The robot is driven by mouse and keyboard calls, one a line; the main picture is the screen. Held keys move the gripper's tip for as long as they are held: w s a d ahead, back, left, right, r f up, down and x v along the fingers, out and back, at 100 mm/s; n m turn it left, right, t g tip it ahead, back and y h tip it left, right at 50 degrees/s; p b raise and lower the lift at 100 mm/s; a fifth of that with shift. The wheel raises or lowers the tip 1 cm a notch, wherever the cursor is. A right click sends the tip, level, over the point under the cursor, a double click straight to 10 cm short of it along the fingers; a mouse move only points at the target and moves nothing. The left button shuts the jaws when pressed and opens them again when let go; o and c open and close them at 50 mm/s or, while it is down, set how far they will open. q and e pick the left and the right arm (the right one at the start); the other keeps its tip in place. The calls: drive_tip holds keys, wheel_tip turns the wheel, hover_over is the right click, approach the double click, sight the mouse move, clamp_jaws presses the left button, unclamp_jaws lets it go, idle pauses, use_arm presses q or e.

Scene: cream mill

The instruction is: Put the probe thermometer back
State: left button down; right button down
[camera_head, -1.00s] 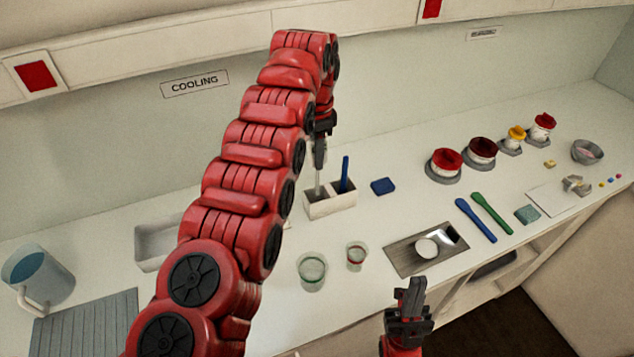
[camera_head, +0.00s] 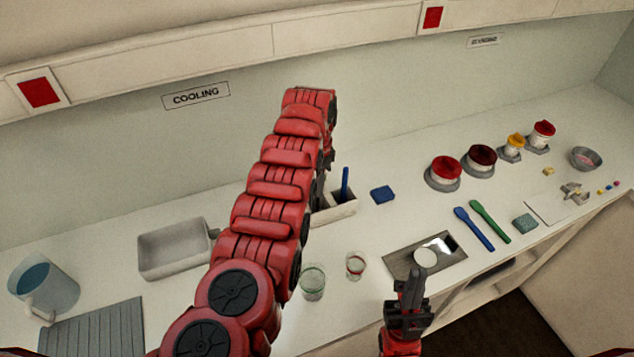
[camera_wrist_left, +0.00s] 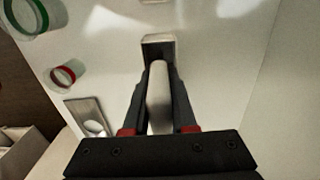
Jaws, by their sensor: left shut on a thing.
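In the left wrist view, my left gripper (camera_wrist_left: 160,85) is shut on a pale, rounded handle, which I take to be the probe thermometer (camera_wrist_left: 160,105). In the head view my left arm hides this gripper and the thermometer almost wholly. The white two-compartment holder (camera_head: 338,214) stands on the counter just right of my left arm, its left part hidden. A blue-handled tool stands upright in its right compartment (camera_head: 345,184). I cannot see whether the probe's tip is inside the left compartment. My right gripper (camera_head: 412,283) is empty near the counter's front edge; its finger gap is unclear.
A green-rimmed glass (camera_head: 313,282) and a red-rimmed glass (camera_head: 355,266) stand in front of the holder. A blue block (camera_head: 382,194) lies right of it. A grey tray (camera_head: 174,249) stands left of my arm. A metal plate (camera_head: 402,262) carries a white disc.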

use_arm(q)
drive_tip(key=shift+f, duration=0.5)
drive_tip(key=c, duration=0.7)
unclamp_jaws()
